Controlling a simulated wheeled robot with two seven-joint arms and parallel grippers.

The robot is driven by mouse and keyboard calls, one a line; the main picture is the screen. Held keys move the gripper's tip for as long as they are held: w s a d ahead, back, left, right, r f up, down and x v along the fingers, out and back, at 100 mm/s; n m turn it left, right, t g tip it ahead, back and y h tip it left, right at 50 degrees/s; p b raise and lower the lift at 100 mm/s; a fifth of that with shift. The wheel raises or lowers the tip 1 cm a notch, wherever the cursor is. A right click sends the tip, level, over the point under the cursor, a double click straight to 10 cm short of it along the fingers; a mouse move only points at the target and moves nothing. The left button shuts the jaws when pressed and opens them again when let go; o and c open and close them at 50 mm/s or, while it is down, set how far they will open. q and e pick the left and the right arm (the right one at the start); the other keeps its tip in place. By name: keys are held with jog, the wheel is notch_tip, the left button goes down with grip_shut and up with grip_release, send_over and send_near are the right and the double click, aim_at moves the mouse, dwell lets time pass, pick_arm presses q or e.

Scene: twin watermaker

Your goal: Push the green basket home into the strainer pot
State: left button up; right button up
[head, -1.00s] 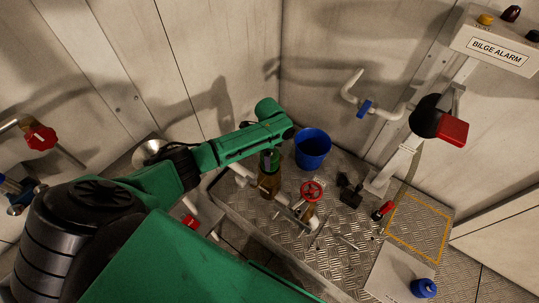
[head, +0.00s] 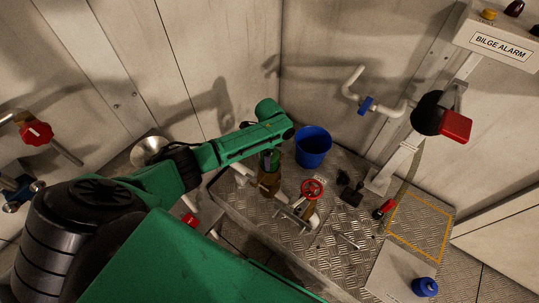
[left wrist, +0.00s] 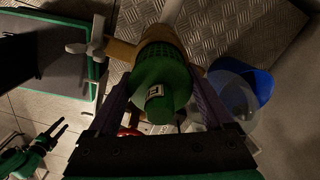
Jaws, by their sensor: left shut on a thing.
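The green basket (head: 270,161) is upright at the mouth of the brass strainer pot (head: 269,183). In the left wrist view the basket (left wrist: 160,75) shows its round green top and mesh side, with the brass pot (left wrist: 122,50) behind it. My left gripper (left wrist: 160,103) is shut on the basket, a finger on each side. The arm partly hides this grip in the head view. How deep the basket sits cannot be told. My right gripper (left wrist: 58,131) is at the lower left of the left wrist view, open and empty, away from the pot.
A blue bucket (head: 313,147) stands close behind and right of the pot. A red handwheel valve (head: 312,189) and pipework are just right of it. A red-handled lever (head: 384,209) and a blue bottle (head: 424,287) are farther right. Walls close in behind.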

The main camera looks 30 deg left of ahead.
pick_arm(q)
jog(key=shift+f+b, duration=0.75)
jog(key=shift+f, duration=0.35)
jog(key=o, duration=0.9)
jog(key=shift+r, duration=0.1)
jog(key=shift+r, duration=0.4)
notch_tip(320, 180, up, 14)
jog(key=shift+f+p, duration=0.2)
jog(key=shift+p, duration=0.75)
